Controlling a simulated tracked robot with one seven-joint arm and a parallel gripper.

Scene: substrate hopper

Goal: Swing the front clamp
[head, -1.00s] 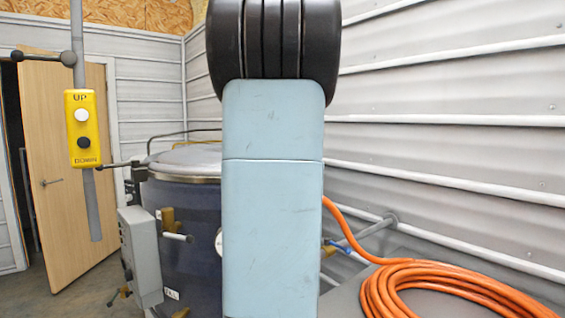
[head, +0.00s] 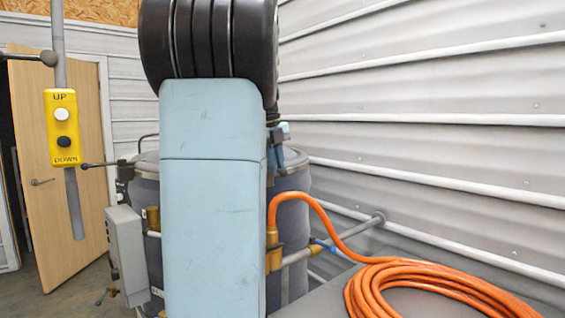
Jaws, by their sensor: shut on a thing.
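The dark blue hopper drum (head: 295,210) stands behind my pale blue arm, which hides its middle. Its rim and lid show on both sides of the arm. Part of my gripper (head: 277,150) shows just right of the arm, at the drum's upper edge. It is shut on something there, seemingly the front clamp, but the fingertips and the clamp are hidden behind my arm. A brass fitting (head: 153,218) with a pale handle sits on the drum's left side.
A yellow UP/DOWN control box (head: 62,128) hangs on a grey pole at the left, before a wooden door (head: 35,200). A grey box (head: 125,250) is beside the drum. An orange hose (head: 385,285) runs from a brass coupling (head: 273,250) to a coil. A corrugated wall (head: 430,120) closes the right.

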